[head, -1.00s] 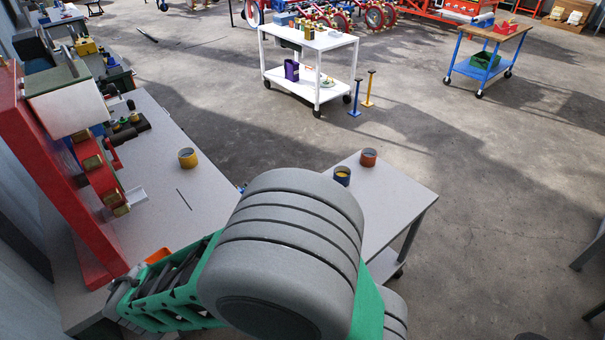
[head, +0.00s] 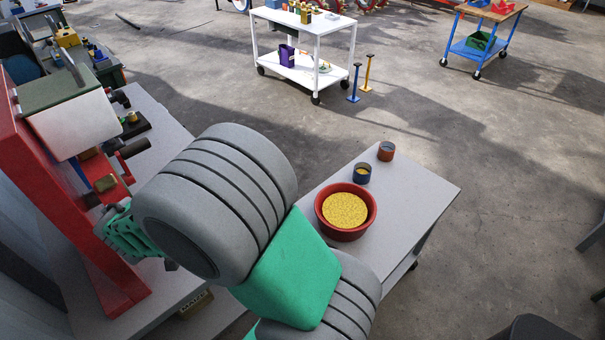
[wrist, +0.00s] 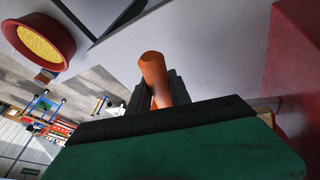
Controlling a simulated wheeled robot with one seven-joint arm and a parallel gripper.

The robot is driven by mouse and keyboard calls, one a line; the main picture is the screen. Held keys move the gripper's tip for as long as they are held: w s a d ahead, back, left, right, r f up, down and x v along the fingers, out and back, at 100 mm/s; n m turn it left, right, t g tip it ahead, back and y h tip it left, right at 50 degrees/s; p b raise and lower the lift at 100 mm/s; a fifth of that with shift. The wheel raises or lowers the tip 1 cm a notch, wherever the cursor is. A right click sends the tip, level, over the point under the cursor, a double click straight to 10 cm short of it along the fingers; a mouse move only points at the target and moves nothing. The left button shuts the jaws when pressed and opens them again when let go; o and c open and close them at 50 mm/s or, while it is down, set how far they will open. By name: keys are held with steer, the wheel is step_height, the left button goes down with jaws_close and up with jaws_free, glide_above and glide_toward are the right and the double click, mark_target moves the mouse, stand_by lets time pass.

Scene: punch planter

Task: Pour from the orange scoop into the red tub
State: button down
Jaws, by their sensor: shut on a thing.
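The red tub (head: 326,222) stands on the grey side table, its top showing yellow grains (head: 345,208). It also shows at the upper left of the wrist view (wrist: 66,50). In the wrist view my gripper (wrist: 158,95) is shut on the orange scoop (wrist: 153,68), of which a rounded orange part shows between the dark fingers. The scoop's bowl and any contents cannot be made out. In the head view my gripper is at the left, near the red machine frame, mostly hidden by my arm, and well apart from the tub. The scoop is hidden there.
A blue cup (head: 362,173) and an orange-brown cup (head: 386,151) stand behind the tub on the side table (head: 420,195). A red machine frame (head: 45,190) rises at the left, close to my gripper. The table's right part is clear.

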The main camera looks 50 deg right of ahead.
steer(key=w+d+f+m+g+p, duration=0.15)
steer(key=d+m, duration=0.35)
steer(key=d, duration=0.6)
steer(key=w+d+m+g, duration=0.25)
steer(key=d+m, duration=0.25)
steer(key=d, duration=0.6)
steer(key=s+d+f+m+g, duration=0.1)
steer(key=s+d+f+m, duration=0.1)
steer(key=d, duration=0.4)
steer(key=s+d+f+m+g+y, duration=0.1)
steer(key=s+d+f+m, duration=0.1)
steer(key=s+d+m, duration=0.2)
steer(key=s+d+f+m+g+y+p, duration=0.1)
steer(key=s+d+f+m, duration=0.2)
steer(key=d, duration=0.5)
steer(key=shift+s+g, duration=0.4)
steer(key=shift+s, duration=0.35)
steer(key=shift+f, duration=0.1)
